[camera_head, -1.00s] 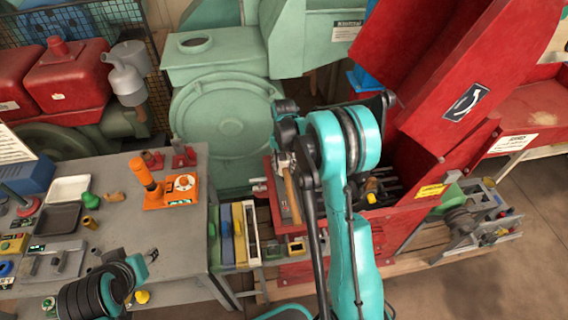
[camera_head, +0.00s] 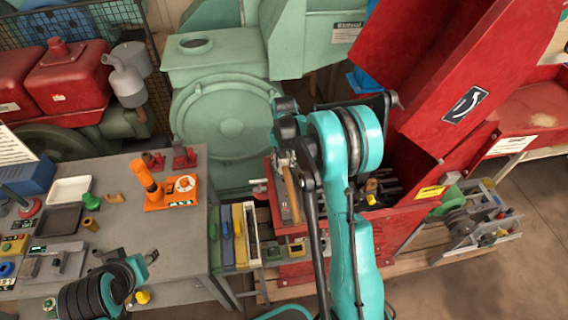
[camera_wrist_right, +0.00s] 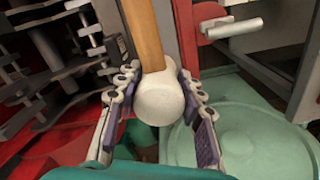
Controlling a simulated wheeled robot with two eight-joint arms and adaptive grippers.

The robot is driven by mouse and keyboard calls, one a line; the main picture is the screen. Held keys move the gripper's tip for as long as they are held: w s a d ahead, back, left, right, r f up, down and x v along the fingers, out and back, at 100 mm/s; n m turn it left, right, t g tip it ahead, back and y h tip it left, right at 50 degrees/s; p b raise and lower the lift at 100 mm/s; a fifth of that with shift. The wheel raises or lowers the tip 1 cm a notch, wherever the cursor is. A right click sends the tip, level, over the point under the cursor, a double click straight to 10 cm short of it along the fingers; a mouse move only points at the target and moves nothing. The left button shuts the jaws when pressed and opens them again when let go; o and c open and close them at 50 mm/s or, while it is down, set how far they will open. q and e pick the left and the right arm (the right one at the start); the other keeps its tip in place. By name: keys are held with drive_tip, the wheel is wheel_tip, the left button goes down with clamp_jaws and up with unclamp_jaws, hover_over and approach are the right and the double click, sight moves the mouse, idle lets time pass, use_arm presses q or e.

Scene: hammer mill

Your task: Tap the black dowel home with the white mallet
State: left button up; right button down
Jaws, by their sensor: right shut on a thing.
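The white mallet has a rounded white head (camera_wrist_right: 160,105) and a wooden handle (camera_wrist_right: 143,32). In the right wrist view my right gripper (camera_wrist_right: 163,98) is shut on the head, with one finger on each side; the handle runs up and away. In the head view the handle (camera_head: 291,192) shows in front of the red machine, and my arm partly hides the right gripper (camera_head: 286,158). I cannot make out the black dowel in either view. Part of my left arm shows at the lower left of the head view, but its finger state is unclear.
The open red mill (camera_head: 400,215) with dark inner bars stands around the right gripper. A green round housing (camera_wrist_right: 255,140) lies beyond the fingers. A grey workbench (camera_head: 185,235) with an orange tool (camera_head: 158,190) and trays stands left. Bare floor is at lower right.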

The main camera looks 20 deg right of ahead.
wheel_tip(320, 180, down, 6)
drive_tip(key=b, duration=0.5)
drive_tip(key=shift+f, duration=0.15)
drive_tip(key=shift+r+p, duration=0.45)
drive_tip(key=shift+p, duration=0.05)
drive_tip(key=shift+r+p, duration=2.05)
drive_tip(key=shift+r, duration=1.1)
